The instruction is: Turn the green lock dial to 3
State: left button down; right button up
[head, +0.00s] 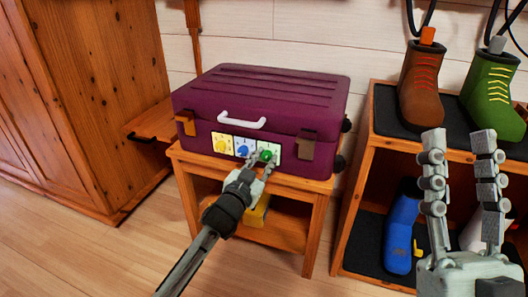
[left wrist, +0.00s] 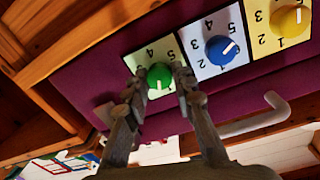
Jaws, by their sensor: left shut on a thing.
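A purple suitcase (head: 262,95) lies on a small wooden stand. Its front has three dials on square plates: yellow (head: 222,145), blue (head: 243,149) and green (head: 266,156). My left gripper (head: 261,163) is at the green dial. In the left wrist view, where the dials appear upside down, its fingers are shut on the green dial (left wrist: 160,75), one on each side. A short white mark shows on the dial, and a 4 shows on its plate; I cannot tell which number it points to. My right gripper (head: 460,146) is raised at the right, open and empty.
A white handle (head: 242,121) and two latches (head: 305,145) are on the suitcase front. A wooden wardrobe (head: 75,90) stands at the left.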

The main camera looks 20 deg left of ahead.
pick_arm(q)
jog(key=m+p, duration=0.1)
jog(key=m, duration=0.1)
jog(key=m+p, duration=0.1)
jog(key=m, duration=0.1)
jog(key=shift+r+m+p, duration=0.2)
jog(key=shift+m+p, duration=0.1)
jog(key=shift+p, duration=0.1)
jog(key=m+p, duration=0.1)
jog(key=m, duration=0.5)
jog(key=shift+d+f+y+p, duration=0.1)
jog(key=shift+y+p, duration=0.2)
jog(key=shift+p, duration=0.1)
jog(key=shift+m, duration=1.7)
jog(key=m, duration=0.4)
jog(key=shift+y, duration=0.3)
pick_arm(e)
jog(key=w+d+f+g+h, duration=0.1)
jog(key=w+f+g+h, duration=0.1)
jog(key=f+g, duration=0.3)
jog(key=w+f+g+h, duration=0.2)
jog(key=f+g, duration=0.4)
jog(key=f, duration=0.6)
jog(key=shift+w+d+h, duration=0.3)
jog(key=shift+w+d, duration=0.1)
jog(key=shift+w, duration=0.25)
pick_arm(q)
jog(key=shift+m, duration=0.3)
